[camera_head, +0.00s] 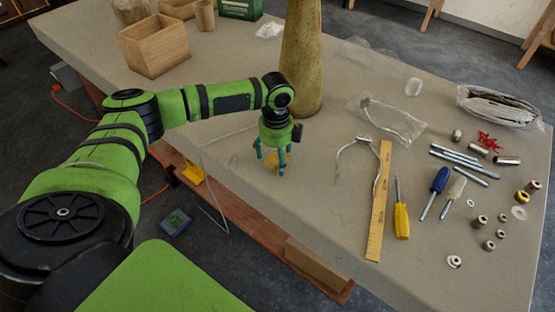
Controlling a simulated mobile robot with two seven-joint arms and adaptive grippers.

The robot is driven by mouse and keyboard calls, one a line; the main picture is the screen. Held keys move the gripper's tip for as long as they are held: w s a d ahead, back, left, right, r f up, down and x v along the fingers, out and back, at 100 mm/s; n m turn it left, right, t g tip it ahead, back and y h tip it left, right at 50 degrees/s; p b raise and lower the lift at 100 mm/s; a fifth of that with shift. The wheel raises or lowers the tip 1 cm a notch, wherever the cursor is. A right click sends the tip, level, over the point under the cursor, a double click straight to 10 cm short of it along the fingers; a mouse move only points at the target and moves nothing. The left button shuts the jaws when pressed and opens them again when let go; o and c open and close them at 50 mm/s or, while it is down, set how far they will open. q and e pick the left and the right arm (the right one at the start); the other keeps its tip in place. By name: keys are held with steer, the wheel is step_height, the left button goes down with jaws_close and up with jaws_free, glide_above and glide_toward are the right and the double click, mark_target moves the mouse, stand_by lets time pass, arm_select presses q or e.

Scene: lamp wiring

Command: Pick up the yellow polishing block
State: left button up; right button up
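My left gripper (272,160) points down at the tabletop, near the table's front edge and in front of the tall mottled yellow-brown column. Its teal fingers are spread apart. A small yellow block (271,160), which looks like the polishing block, shows between them, low at the table surface. The fingers partly hide it, and I cannot tell whether they touch it. My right gripper is not in view.
The tall column (302,60) stands just behind my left gripper. A wooden ruler (379,205), a yellow screwdriver (401,220) and wires (355,160) lie to the right. A wooden box (155,48) stands back left. The table (320,240) is bare front right of the gripper.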

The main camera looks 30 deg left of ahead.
mark_target(277, 158)
arm_select(q)
steer(key=c, duration=0.7)
steer(key=shift+o, duration=0.2)
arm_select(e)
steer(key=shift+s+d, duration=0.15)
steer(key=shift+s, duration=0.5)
arm_select(q)
steer(key=shift+r, duration=0.45)
steer(key=r, duration=0.1)
steer(key=r+b, duration=0.1)
steer(key=r, duration=0.1)
steer(key=shift+s+d+r, duration=0.2)
steer(key=shift+d+r, duration=0.05)
steer(key=shift+d, duration=0.05)
steer(key=s+d+r+b, duration=0.1)
steer(key=s+d+r, duration=0.5)
steer(key=s+d, duration=0.1)
steer(key=shift+d+r+b, duration=0.35)
steer(key=shift+d, duration=0.3)
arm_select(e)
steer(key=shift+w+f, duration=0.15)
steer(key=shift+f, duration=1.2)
